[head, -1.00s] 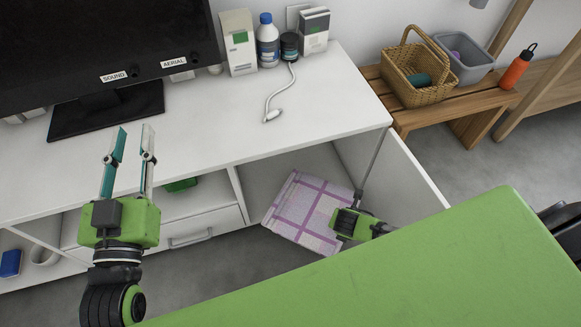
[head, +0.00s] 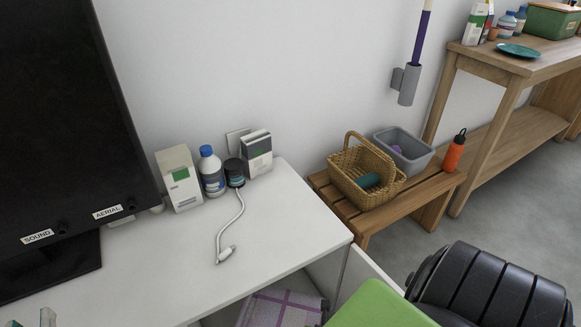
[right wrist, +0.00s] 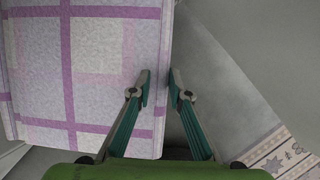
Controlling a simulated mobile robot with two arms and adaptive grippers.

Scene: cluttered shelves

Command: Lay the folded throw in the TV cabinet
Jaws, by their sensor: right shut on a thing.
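The folded throw (head: 282,309), white with purple checks, shows at the bottom edge of the head view, at the open right compartment of the white TV cabinet (head: 265,225). How far in it lies is cut off. In the right wrist view the throw (right wrist: 95,60) fills the left side. My right gripper (right wrist: 161,82) is shut on its right edge. The door (head: 370,275) stands open at the compartment's right. My left gripper (head: 30,319) shows only its fingertips at the lower left of the head view, apart and empty.
The cabinet top carries a TV (head: 70,130), a white carton (head: 179,178), a blue-capped bottle (head: 211,172), a dark jar and a cable (head: 227,235). Right of it, a wooden bench (head: 372,221) holds a wicker basket (head: 365,178), a grey bin and an orange bottle (head: 454,152).

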